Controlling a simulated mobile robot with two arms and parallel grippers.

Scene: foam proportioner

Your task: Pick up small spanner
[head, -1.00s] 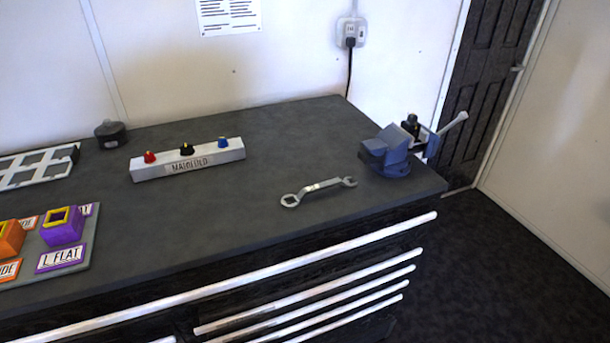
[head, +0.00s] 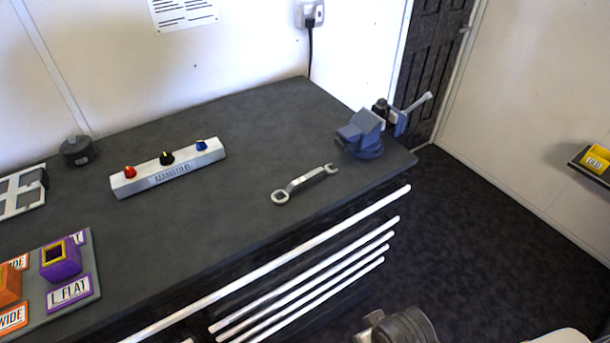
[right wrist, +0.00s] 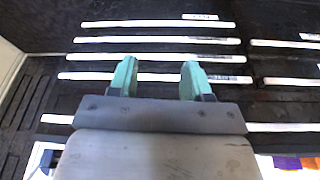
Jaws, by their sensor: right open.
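A silver spanner (head: 304,184) lies flat on the dark bench top, with a ring end to the left and an open end toward the vise. It is the only spanner in view. My right gripper (right wrist: 160,78) shows in the right wrist view with its two green fingers apart and nothing between them. It faces the drawer fronts of the bench, and the spanner is not visible in that view. Part of my right arm shows at the bottom of the head view, apart from the bench. My left gripper is not in view.
A blue vise (head: 362,134) stands at the bench's right corner, close to the spanner. A white manifold block (head: 168,168) with coloured knobs is to the left. Purple and orange blocks sit on a board (head: 90,243). White drawer handles (head: 300,283) line the bench front.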

